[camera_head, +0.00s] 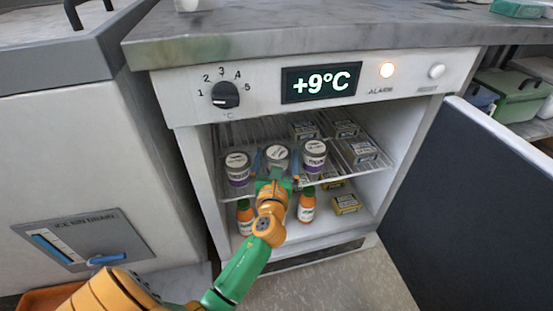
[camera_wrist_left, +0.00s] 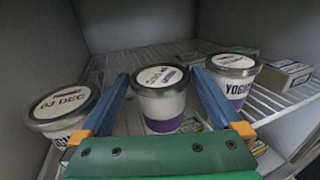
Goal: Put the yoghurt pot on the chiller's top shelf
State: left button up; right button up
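A white yoghurt pot (camera_head: 277,155) with a printed lid and purple band stands in the middle of the front row on the chiller's wire top shelf (camera_head: 349,167). It also shows in the left wrist view (camera_wrist_left: 160,95). My left gripper (camera_head: 277,163) reaches into the chiller, with one blue finger on each side of this pot. In the left wrist view, gaps show between the fingers (camera_wrist_left: 160,85) and the pot, so the gripper is open. The pot's base is partly hidden by my gripper in the head view. My right gripper is not in view.
Similar pots stand to the left (camera_head: 237,168) and right (camera_head: 314,155), close beside my fingers. Small boxes (camera_head: 361,152) lie at the shelf's right. Orange bottles (camera_head: 307,206) stand below. The dark chiller door (camera_head: 460,205) is open at right. The display reads +9°C.

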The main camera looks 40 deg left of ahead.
pick_arm(q)
jog(key=shift+r, duration=0.25)
jog(key=p+v, duration=0.1)
jog(key=v, duration=1.1)
notch_tip(320, 180, down, 18)
jog(key=s+d+n+g+h, duration=0.3)
jog(key=n+g+h, duration=0.15)
jog(key=n, duration=0.65)
jog(key=s+d+f+n+g+h, duration=0.2)
jog(key=s+f+n+g, duration=0.2)
jog(key=s+f+n, duration=0.3)
jog(key=s+d+f+n+g+h, duration=0.2)
jog(key=s+f+n+g+h, duration=0.1)
jog(key=s+f+n, duration=0.5)
jog(key=shift+f+n+g, duration=0.85)
jog(key=shift+f+n, duration=0.05)
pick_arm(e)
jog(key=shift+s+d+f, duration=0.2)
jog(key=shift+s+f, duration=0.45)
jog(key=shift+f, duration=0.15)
pick_arm(q)
jog(key=shift+d, duration=0.1)
